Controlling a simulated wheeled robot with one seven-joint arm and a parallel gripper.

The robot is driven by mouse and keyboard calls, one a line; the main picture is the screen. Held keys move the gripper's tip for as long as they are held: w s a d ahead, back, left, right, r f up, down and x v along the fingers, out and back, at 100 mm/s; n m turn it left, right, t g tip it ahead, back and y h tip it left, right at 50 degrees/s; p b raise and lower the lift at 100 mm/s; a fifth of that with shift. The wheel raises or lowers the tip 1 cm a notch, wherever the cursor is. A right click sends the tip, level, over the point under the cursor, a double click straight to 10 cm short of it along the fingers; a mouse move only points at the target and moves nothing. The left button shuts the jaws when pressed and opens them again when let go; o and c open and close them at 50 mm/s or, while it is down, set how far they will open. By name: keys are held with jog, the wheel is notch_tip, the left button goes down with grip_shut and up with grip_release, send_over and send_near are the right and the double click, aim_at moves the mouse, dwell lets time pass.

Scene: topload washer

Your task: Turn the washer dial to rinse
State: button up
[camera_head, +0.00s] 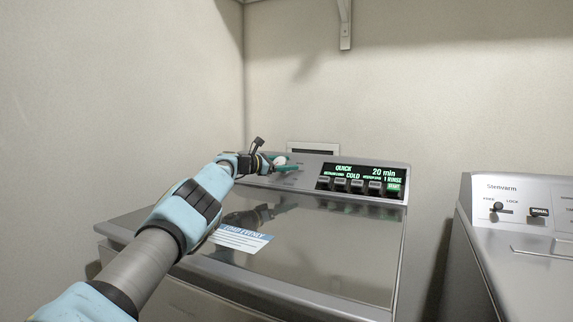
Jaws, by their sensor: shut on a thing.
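The topload washer (310,247) stands in front of me with its lid shut. Its control panel at the back has a lit display (362,174) reading "QUICK", "COLD", "20 min" and "1 RINSE". The washer dial (280,161) is a small pale knob on the panel, left of the display.
A second machine (510,230) with switches stands close on the right, with a narrow gap between. A wall bracket (345,25) hangs above. A label (240,238) lies on the lid. Walls stand behind and left.

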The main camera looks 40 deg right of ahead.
jog(key=o, duration=1.4)
jog(key=a+b, duration=0.1)
jog(key=b, duration=0.2)
jog(key=shift+a+f, duration=0.15)
jog(key=shift+a, duration=0.25)
jog(key=a+b, duration=0.1)
jog(key=a, duration=0.2)
jog(key=a+r+b, duration=0.1)
jog(key=a, duration=0.2)
jog(key=a+b, duration=0.2)
jog(key=a, duration=0.1)
jog(key=shift+s+r, duration=0.1)
jog(key=shift+r, duration=0.05)
